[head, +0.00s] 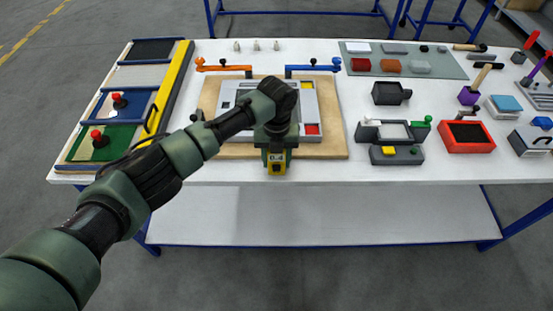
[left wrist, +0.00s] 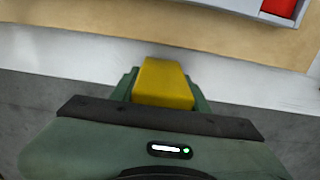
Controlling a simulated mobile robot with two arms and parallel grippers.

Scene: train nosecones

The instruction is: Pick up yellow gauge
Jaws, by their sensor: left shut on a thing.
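In the left wrist view the yellow gauge (left wrist: 163,84) sits between the green fingers of my left gripper (left wrist: 164,94). Its far side is hidden. My right gripper is not in view.
The wooden board (head: 225,151) carries a grey fixture (head: 310,105) with a red square, partly hidden by my arm. Blue and orange clamps stand behind it. A tray with red knobs and a yellow rail (head: 172,82) is at left. Several tools and a red box (head: 466,148) stand at right.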

